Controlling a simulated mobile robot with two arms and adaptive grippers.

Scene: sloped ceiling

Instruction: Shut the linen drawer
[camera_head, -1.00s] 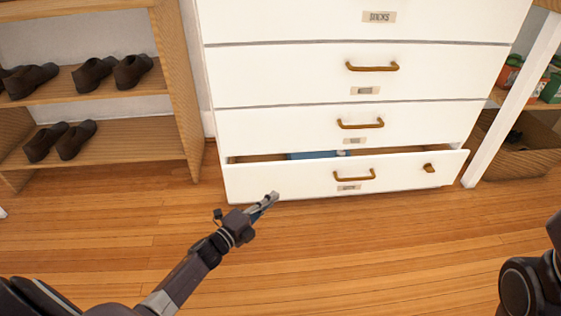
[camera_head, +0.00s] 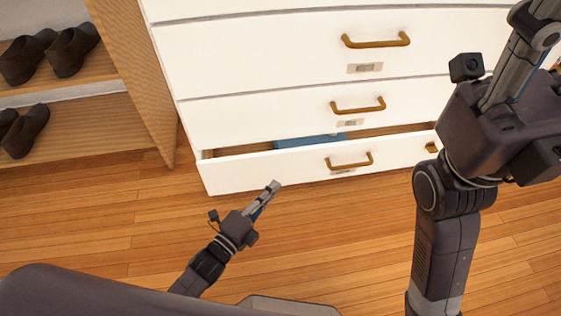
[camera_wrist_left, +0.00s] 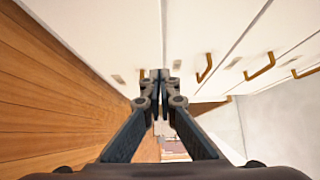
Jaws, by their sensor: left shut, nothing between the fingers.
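The white dresser's bottom drawer (camera_head: 240,174) stands partly open, with a blue item (camera_head: 308,141) inside. It has a brass handle (camera_head: 349,162); its label is too small to read, so I cannot confirm it is the linen drawer. My left gripper (camera_head: 275,186) is shut and empty, low in front of the drawer front, left of the handle. Its closed fingertips (camera_wrist_left: 160,74) also show in the left wrist view against white fronts; contact is unclear.
A wooden shelf unit (camera_head: 135,85) with dark shoes (camera_head: 72,50) stands at the left. The wooden floor (camera_head: 330,235) before the dresser is clear except for my arms.

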